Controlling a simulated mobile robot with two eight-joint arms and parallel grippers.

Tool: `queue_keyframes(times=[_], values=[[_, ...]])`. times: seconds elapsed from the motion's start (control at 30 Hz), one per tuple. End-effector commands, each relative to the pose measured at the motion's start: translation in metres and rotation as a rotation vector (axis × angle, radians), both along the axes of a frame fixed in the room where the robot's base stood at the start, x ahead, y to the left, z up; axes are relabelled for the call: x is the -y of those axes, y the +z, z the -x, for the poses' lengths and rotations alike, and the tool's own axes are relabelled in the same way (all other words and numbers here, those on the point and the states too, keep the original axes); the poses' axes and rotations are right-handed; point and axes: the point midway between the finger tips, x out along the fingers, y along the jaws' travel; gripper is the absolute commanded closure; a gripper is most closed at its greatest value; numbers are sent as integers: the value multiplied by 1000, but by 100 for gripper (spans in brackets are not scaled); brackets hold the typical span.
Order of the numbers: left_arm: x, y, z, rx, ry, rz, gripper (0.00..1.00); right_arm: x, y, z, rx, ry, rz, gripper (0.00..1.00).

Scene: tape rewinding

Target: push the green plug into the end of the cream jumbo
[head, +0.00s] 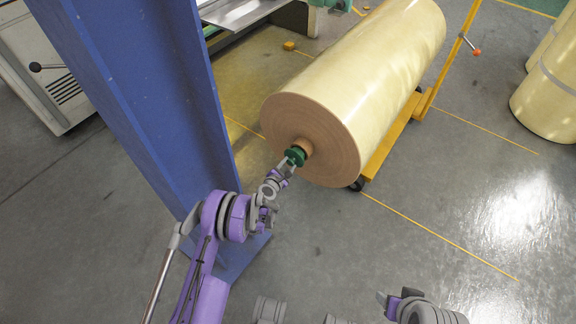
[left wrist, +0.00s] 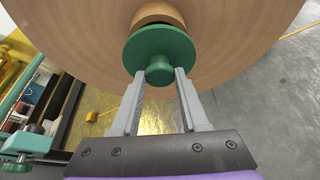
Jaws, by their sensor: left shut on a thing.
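The cream jumbo (head: 375,70) lies on its side, its brown end face (head: 330,150) towards me. A brown core (head: 304,145) sticks out of the middle of that face. The green plug (head: 295,156) is at the core's mouth, roughly in line with it. In the left wrist view the plug's round flange (left wrist: 160,48) covers part of the core (left wrist: 158,13); I cannot tell how deep the plug sits. My left gripper (left wrist: 160,76) is shut on the plug's knob. My right gripper (head: 390,304) is low in the head view, away from the jumbo, its jaws unclear.
A blue column (head: 150,100) stands close to my left arm. The jumbo rests on a yellow cart (head: 395,135) with a dark wheel and an upright handle. More cream rolls (head: 550,100) stand at the right. The floor at lower right is clear.

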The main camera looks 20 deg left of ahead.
Motion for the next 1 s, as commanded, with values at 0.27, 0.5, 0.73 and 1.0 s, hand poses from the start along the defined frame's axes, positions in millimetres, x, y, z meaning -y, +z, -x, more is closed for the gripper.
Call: queue_keyframes(times=[0.27, 0.5, 0.73, 1.0], values=[[1, 0, -4, 0, 0, 0, 87, 0, 0, 0, 0, 0, 0, 39], [3, 0, -8, 0, 0, 0, 87, 0, 0, 0, 0, 0, 0, 39], [3, 0, -10, 0, 0, 0, 87, 0, 0, 0, 0, 0, 0, 39], [3, 0, -10, 0, 0, 0, 87, 0, 0, 0, 0, 0, 0, 39]])
